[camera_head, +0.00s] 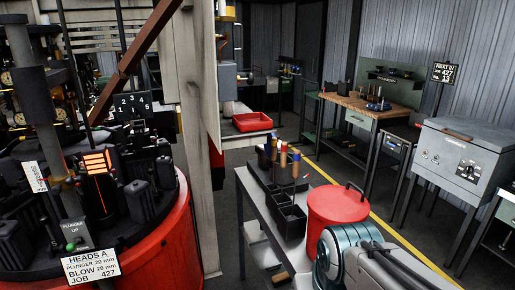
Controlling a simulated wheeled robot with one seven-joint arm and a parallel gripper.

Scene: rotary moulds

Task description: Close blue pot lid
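No blue pot with a lid can be made out for certain. My gripper is not in view.
The narrow grey bench (262,212) holds a black tray (288,216) with upright tools. A large red rotary machine (178,232) fills the left, beside a pale post (200,150). A grey cabinet (470,155) stands right. Floor by the yellow line is clear.

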